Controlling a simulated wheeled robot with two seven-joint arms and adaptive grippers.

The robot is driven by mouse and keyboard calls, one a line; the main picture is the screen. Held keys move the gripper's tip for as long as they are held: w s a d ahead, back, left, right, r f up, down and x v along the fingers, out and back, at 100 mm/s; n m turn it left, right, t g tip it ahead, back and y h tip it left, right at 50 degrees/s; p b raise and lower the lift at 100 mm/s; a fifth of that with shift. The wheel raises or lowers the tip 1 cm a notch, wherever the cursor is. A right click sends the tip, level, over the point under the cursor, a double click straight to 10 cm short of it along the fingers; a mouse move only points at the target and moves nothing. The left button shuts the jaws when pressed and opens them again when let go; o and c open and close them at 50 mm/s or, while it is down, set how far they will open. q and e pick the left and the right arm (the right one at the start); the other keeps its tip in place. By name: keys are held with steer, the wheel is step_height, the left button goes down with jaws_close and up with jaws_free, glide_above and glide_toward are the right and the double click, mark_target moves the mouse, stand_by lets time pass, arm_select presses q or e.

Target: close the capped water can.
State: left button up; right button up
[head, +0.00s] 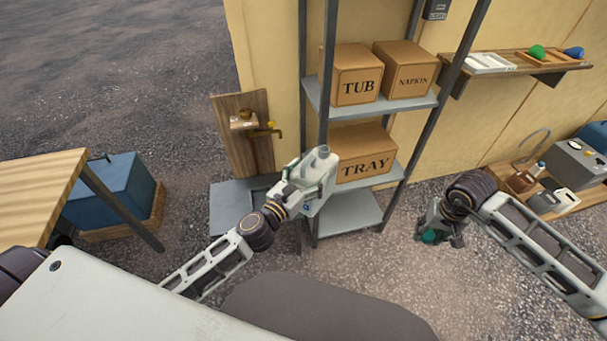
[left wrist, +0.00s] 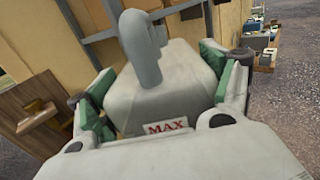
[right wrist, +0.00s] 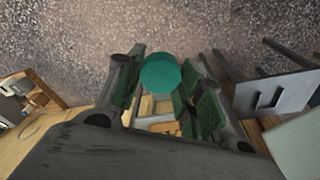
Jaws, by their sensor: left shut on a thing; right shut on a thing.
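The water can (head: 325,163) is pale grey-white and held up in front of the shelf rack, tilted. My left gripper (head: 297,196) is shut on it; in the left wrist view the green finger pads press both sides of the can (left wrist: 168,90), which has a curved grey handle and a MAX label. The cap (head: 429,237) is a round green piece, apart from the can and to its right. My right gripper (head: 440,229) is shut on the cap, which shows between the fingertips in the right wrist view (right wrist: 160,73). I cannot make out the can's mouth clearly.
A metal shelf rack (head: 371,182) with boxes marked TUB (head: 357,83), NAPKIN (head: 410,75) and TRAY (head: 364,163) stands behind the can. A brass tap (head: 262,133) is on a wooden board at left. A wooden table (head: 38,180) is far left. Open gravel lies between my grippers.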

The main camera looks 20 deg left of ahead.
arm_select(q)
steer(key=s+d+r+m+g+h, duration=0.2)
steer(key=d+h, duration=0.4)
steer(key=d, duration=0.3)
steer(key=shift+r+m+g, duration=0.65)
steer(key=shift+m+g, duration=0.05)
steer(key=shift+m, duration=0.5)
